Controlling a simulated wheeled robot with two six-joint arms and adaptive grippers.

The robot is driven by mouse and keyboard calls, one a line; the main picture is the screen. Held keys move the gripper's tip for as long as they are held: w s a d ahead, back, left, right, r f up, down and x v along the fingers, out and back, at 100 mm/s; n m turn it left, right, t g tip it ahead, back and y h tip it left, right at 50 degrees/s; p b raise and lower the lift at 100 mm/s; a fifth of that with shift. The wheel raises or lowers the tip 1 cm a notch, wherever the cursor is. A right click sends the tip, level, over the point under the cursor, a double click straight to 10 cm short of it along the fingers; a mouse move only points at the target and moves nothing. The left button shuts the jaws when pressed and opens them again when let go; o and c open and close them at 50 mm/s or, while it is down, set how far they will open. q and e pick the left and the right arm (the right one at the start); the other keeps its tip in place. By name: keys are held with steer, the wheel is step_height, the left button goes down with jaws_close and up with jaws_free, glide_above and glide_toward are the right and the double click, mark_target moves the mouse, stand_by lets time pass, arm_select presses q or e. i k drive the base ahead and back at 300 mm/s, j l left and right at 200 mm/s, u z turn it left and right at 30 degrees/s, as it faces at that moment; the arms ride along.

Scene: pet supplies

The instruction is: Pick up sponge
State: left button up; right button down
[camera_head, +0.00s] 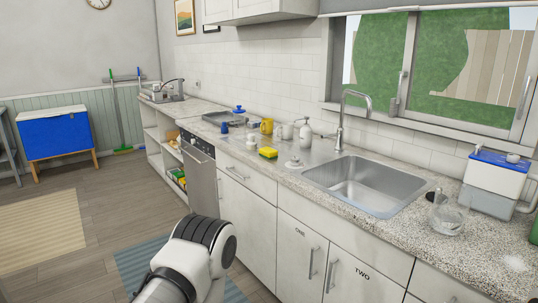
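A small yellow sponge with a green layer (267,153) lies on the granite counter (255,176), left of the sink and near the counter's front edge. In the head view, part of one of my arms shows at the bottom, a white link with a dark ribbed joint, in front of the lower cabinets and well short of the sponge. Neither of my grippers is in the frame. Nothing holds the sponge.
A white dish (293,163) sits right of the sponge. Behind are a yellow mug (267,126) and a white soap dispenser (305,133). The sink (365,183) has a tall faucet (341,125). A glass bowl (448,217) stands right. Open floor lies left.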

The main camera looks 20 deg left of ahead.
mark_target(269, 153)
steer(key=i+l+u, duration=0.45)
steer(key=i+l, duration=0.2)
steer(key=i, duration=0.15)
